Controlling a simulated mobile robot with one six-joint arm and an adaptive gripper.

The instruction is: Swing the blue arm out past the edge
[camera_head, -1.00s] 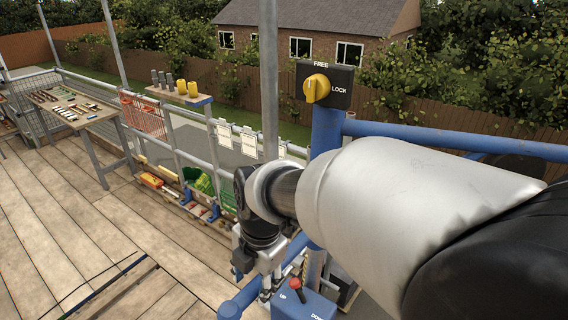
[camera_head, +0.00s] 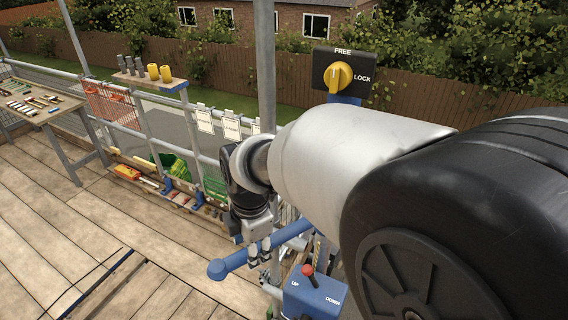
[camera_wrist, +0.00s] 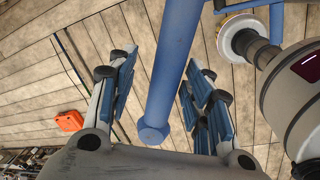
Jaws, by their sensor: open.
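A blue bar (camera_head: 262,250) with a round capped end juts out low from the blue hoist post, which is mostly hidden behind my arm. My gripper (camera_wrist: 160,65) is open around this bar; in the wrist view the bar (camera_wrist: 174,65) runs between the two fingers, with a gap on each side. My gripper also shows from above in the head view (camera_head: 262,248). On top of the post is a black plate marked FREE and LOCK, with a yellow knob (camera_head: 338,76) whose ridge points up toward FREE. The upper blue arm is not visible now.
Guard rails (camera_head: 72,74) line the deck edge. A tool table (camera_head: 38,100) stands at the left; green crates (camera_head: 175,167) sit by the rail. The deck at the lower left is mostly clear.

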